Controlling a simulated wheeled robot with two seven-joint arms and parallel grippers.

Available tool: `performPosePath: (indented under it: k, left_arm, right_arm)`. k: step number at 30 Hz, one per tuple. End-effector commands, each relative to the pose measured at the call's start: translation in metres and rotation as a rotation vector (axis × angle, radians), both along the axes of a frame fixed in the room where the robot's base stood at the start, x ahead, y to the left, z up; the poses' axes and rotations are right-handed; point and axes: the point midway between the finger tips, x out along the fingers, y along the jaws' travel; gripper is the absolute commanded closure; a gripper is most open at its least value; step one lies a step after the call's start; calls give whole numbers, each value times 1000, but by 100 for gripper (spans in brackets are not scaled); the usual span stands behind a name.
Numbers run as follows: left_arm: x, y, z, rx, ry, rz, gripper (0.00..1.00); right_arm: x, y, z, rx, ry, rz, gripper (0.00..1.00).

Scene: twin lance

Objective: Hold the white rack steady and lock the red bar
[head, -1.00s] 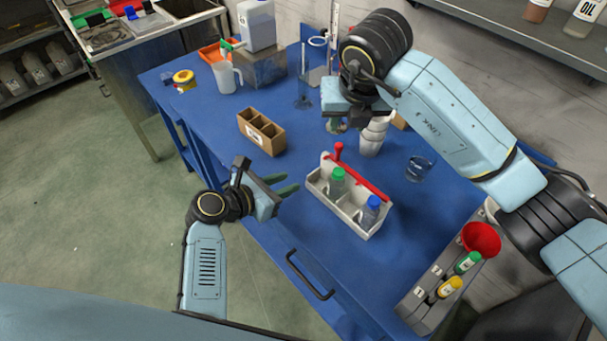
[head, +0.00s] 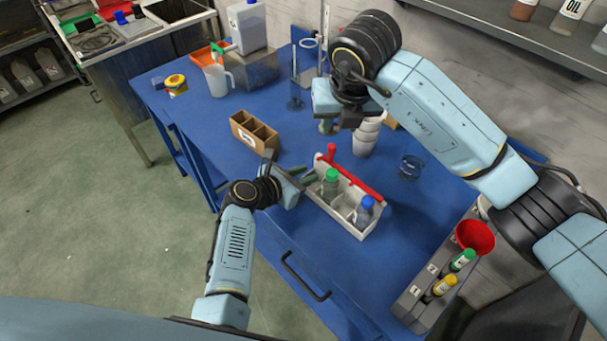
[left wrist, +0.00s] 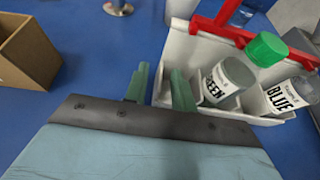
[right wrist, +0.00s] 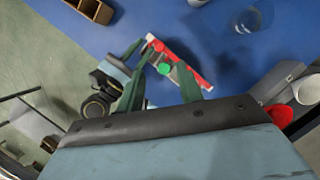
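The white rack (head: 345,226) stands on the blue table with a green-capped bottle (head: 330,184) and a blue-capped bottle (head: 363,212) in it. The red bar (head: 358,182) runs along the rack's top, with a red knob (head: 331,150) at its far-left end. My left gripper (head: 303,175) is at the rack's left end. In the left wrist view its fingers (left wrist: 160,68) are apart, at the rack's end wall (left wrist: 168,62); I cannot tell if they touch it. My right gripper (head: 327,126) is above and behind the rack; in the right wrist view its fingers (right wrist: 158,55) are spread and empty.
A brown divided box (head: 254,132) stands left of the rack. White stacked cups (head: 367,136) and a clear glass (head: 411,167) are behind and right. A grey holder (head: 418,290) with a red funnel (head: 475,237) stands at the right front. Table between box and jug (head: 217,80) is clear.

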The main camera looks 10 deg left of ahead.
Motion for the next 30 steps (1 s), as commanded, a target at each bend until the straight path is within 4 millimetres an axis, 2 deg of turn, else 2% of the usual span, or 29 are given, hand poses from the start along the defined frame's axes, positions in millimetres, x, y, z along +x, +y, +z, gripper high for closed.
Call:
performPosePath:
  k: [1,5,10,17,19,30]
  left_arm:
    - [0,0,0,0,0,0,81]
    - [0,0,0,0,0,0,98]
    - [0,0,0,1,1,0,100]
    - [0,0,0,1,1,0,100]
    - [0,0,0,1,1,0,100]
    - [0,0,0,1,1,0,100]
  right_arm:
    - [0,0,0,0,0,0,64]
    - [0,0,0,0,0,0,64]
    - [0,0,0,0,0,0,64]
    - [-1,-6,-4,54,21,-70,92]
    - [-2,-12,-6,111,41,-145,100]
    - [-22,-55,-16,540,283,-771,100]
